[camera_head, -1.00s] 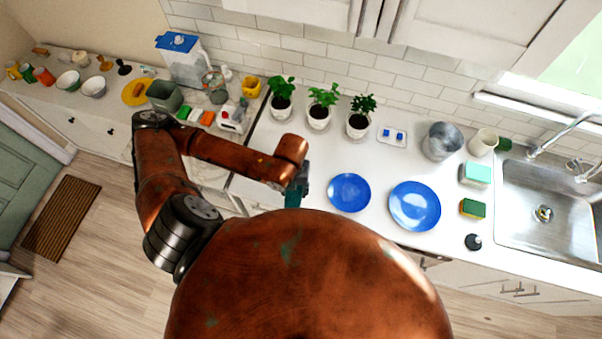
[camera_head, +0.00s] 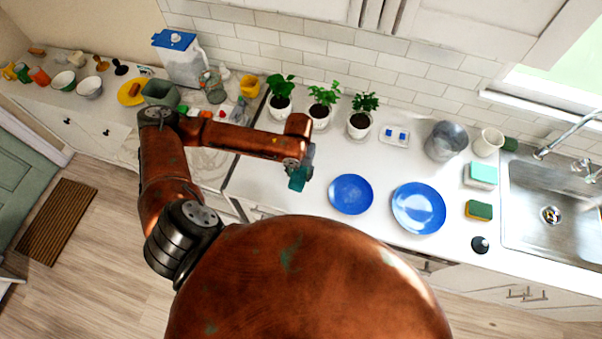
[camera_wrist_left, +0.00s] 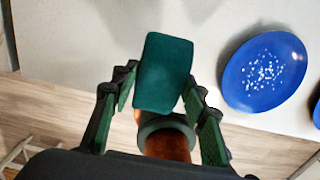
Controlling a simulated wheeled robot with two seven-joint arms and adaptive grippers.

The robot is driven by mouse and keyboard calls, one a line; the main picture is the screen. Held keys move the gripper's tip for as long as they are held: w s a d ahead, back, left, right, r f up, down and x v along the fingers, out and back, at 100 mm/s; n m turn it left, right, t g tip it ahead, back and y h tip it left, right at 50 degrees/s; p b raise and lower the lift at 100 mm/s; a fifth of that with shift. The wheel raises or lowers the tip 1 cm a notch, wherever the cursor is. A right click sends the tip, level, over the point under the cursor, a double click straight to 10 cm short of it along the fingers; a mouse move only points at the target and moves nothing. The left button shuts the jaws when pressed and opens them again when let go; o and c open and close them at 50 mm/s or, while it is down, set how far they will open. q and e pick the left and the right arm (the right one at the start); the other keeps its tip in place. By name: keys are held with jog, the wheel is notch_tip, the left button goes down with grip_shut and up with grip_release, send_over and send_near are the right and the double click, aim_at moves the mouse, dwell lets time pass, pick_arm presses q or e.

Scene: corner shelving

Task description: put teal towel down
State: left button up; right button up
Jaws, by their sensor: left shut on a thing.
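The teal towel (camera_head: 298,178) hangs at the end of my left arm in the head view, over the counter left of the smaller blue plate. In the left wrist view the towel (camera_wrist_left: 164,74) is a dark teal folded block between the fingers. My left gripper (camera_head: 306,160) is shut on it; its two fingers also show in the left wrist view (camera_wrist_left: 160,95). The white counter (camera_head: 262,185) lies below; the exact gap between towel and counter cannot be told. My right gripper is not in view.
A small blue plate (camera_head: 350,194) with white specks and a larger blue plate (camera_head: 418,208) lie to the right. Potted plants (camera_head: 320,118) stand along the back. Sponges (camera_head: 479,210) sit near the sink (camera_head: 550,215). The counter left of the small plate is bare.

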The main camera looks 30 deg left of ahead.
aim_at(301, 170)
pick_arm(q)
jog(key=w+f, duration=0.1)
jog(key=f, duration=0.1)
jog(key=w+a+f, duration=0.1)
jog(key=w+f, duration=0.1)
jog(key=shift+f+p, duration=0.35)
jog(key=shift+f, duration=1.25)
jog(key=shift+f, duration=0.1)
jog(key=o, duration=1.1)
notch_tip(301, 170, up, 12)
jog(key=shift+w+r+b, duration=0.1)
jog(key=shift+r+b, duration=0.05)
jog(key=shift+b, duration=0.35)
